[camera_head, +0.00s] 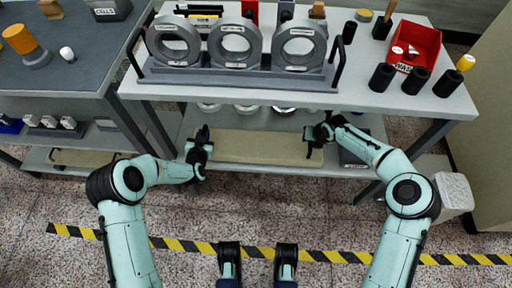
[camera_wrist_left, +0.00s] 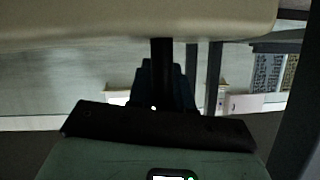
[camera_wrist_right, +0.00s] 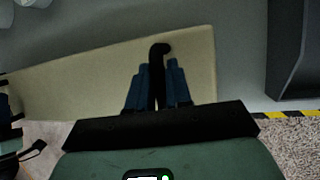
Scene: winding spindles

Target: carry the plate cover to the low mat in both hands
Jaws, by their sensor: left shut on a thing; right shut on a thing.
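The plate cover, as I take it, is a long tan slab (camera_head: 250,147) at the low shelf of the middle table. My left gripper (camera_head: 200,138) is at its left end, shut on a black handle (camera_wrist_left: 162,55); the slab's tan edge (camera_wrist_left: 120,20) fills the top of the left wrist view. My right gripper (camera_head: 312,134) is at its right end, shut on the other black handle (camera_wrist_right: 158,55), with the tan slab (camera_wrist_right: 90,85) behind. I cannot tell whether it touches the shelf. Another flat tan piece (camera_head: 90,159), possibly the low mat, lies on the left table's low shelf.
The middle table (camera_head: 420,100) carries a grey rack with three rings (camera_head: 235,45), black cylinders (camera_head: 382,77) and a red bin (camera_head: 412,45). Its edge overhangs the low shelf. The left table (camera_head: 60,75) stands close by. Yellow-black tape (camera_head: 170,244) crosses open floor.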

